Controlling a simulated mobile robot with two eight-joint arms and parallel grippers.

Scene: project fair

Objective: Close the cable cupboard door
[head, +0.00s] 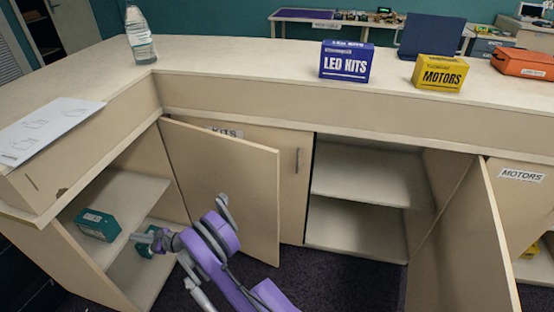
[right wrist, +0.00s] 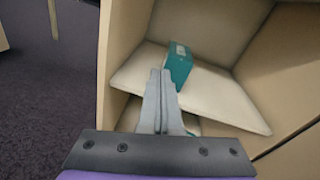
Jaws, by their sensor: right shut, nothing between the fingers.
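The cable cupboard, judged by its teal boxes, is the open one at the left; no label for it shows. Its beige door (head: 225,190) stands wide open, swung out in front of the cupboard marked KITS. A teal box (head: 98,224) lies on its upper shelf (head: 125,190) and also shows in the right wrist view (right wrist: 180,65). Another teal box below is partly hidden by my gripper. My right gripper (head: 137,238) is shut and empty at the cupboard opening, left of the door and apart from it. Its closed fingers (right wrist: 158,75) point towards the shelf. My left gripper is out of view.
The counter above holds a bottle (head: 140,38), a sheet (head: 45,130), a blue LED KITS box (head: 346,62), a yellow MOTORS box (head: 439,72) and an orange case (head: 522,63). An empty open compartment (head: 365,175) and another open door (head: 465,245) stand at the right.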

